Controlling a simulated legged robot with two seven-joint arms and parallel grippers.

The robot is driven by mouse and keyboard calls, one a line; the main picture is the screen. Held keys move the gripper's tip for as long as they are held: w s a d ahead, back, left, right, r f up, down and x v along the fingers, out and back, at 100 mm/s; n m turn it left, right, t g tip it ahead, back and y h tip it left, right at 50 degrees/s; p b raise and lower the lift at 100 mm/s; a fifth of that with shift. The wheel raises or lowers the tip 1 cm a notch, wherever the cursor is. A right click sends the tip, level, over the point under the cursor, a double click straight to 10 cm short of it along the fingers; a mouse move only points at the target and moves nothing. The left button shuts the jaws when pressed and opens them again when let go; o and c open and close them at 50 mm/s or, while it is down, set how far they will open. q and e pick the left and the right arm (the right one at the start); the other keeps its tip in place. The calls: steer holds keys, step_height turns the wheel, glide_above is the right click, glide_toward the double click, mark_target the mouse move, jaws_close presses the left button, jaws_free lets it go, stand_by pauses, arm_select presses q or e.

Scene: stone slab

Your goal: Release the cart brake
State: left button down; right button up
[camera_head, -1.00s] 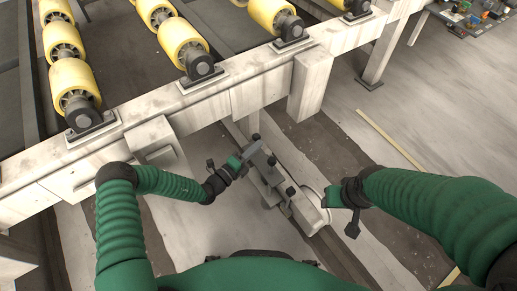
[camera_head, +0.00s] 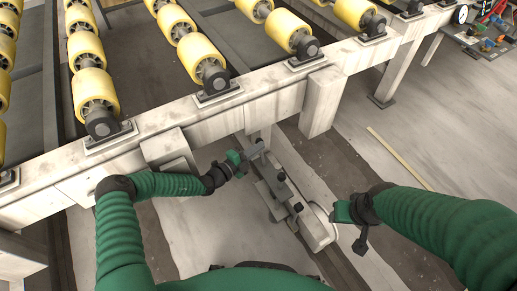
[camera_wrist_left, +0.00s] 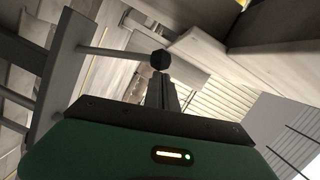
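The cart mechanism (camera_head: 306,222) is a pale, narrow metal piece with dark knobs, low beside the roller frame. My left gripper (camera_head: 256,151) is at its far end, by the frame. In the left wrist view, a black knob (camera_wrist_left: 160,60) on a thin pale rod sits at the tips of my narrow dark fingers (camera_wrist_left: 161,82). I cannot tell whether they grip it or only touch it. My right gripper (camera_head: 338,213) is beside the near end of the cart, by a pale round part (camera_head: 320,213). Its finger opening is not clear. No part is clearly identifiable as the brake.
A pale stone-like beam (camera_head: 255,107) with yellow rollers (camera_head: 205,59) crosses the far side, with a leg (camera_head: 322,102) right of the cart. A side table (camera_head: 490,45) with small coloured items stands at the far right. The floor at right is mostly clear.

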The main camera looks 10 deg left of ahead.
arm_select(q)
steer(key=shift+w+a+r, duration=0.2)
steer(key=shift+w+a, duration=0.1)
steer(key=shift+a, duration=0.05)
steer(key=s+d+r+p, duration=0.1)
steer(key=s+p, duration=0.3)
steer(key=s, duration=0.4)
steer(key=s+d+r+p, duration=0.1)
steer(key=s+r+p, duration=0.2)
steer(key=s+p, duration=0.2)
steer(key=shift+s+d+r, duration=0.15)
steer(key=shift+s+r, duration=0.1)
steer(key=shift+s, duration=1.45)
